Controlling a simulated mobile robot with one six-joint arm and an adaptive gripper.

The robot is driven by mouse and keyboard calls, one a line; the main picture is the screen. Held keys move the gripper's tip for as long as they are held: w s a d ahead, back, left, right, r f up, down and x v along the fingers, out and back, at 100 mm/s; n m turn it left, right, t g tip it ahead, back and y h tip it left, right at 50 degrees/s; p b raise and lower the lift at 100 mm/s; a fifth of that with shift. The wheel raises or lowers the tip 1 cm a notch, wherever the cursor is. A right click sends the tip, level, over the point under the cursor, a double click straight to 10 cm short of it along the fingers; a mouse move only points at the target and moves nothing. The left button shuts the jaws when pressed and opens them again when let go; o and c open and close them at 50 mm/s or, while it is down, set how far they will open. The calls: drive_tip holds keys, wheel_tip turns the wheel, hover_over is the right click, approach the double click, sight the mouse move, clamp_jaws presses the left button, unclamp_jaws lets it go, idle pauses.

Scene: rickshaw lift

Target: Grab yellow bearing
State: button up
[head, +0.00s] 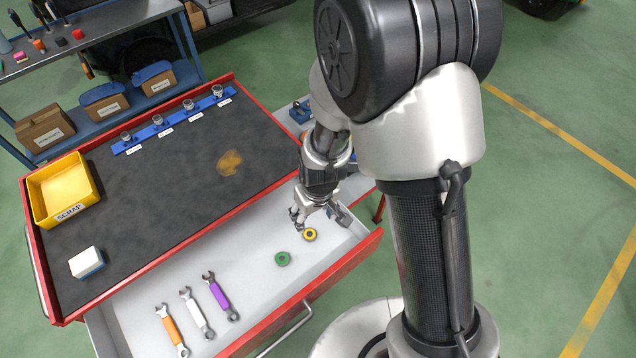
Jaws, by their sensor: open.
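The yellow bearing (310,235) is a small ring with a dark centre. It lies on the light floor of the open drawer (255,290), near the drawer's right end. My gripper (318,222) is open and empty, just above and beyond the yellow bearing in the head view. One finger is to the left of the bearing and the other to the right. I cannot tell the exact height of the fingertips above the drawer floor.
A green bearing (283,259) lies left of the yellow one. Orange (173,330), white (197,313) and purple (221,297) wrenches lie further left. The drawer's red front (320,285) is close by. A yellow scrap bin (62,190) and white block (86,262) stand on the dark top.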

drive_tip(key=b, duration=0.6)
approach(310, 232)
drive_tip(key=shift+s+a+f, duration=0.15)
drive_tip(key=shift+s+f, duration=0.2)
drive_tip(key=shift+f, duration=0.25)
drive_tip(key=shift+s+a+f, duration=0.15)
drive_tip(key=shift+s+f, duration=0.2)
drive_tip(key=shift+f, duration=0.25)
drive_tip(key=shift+w+f+b, duration=0.3)
drive_tip(key=shift+f+b, duration=0.3)
drive_tip(key=shift+f, duration=0.35)
drive_tip(key=shift+w+f+b, duration=0.3)
drive_tip(key=shift+f+b, duration=0.3)
drive_tip(key=shift+f, duration=0.3)
drive_tip(key=shift+w+f+b, duration=0.3)
drive_tip(key=shift+f+b, duration=0.3)
drive_tip(key=shift+f, duration=0.35)
drive_tip(key=shift+r, duration=0.1)
drive_tip(key=shift+c, duration=0.2)
drive_tip(key=c, duration=1.1)
drive_tip(key=shift+c, duration=0.2)
drive_tip(key=shift+r, duration=0.1)
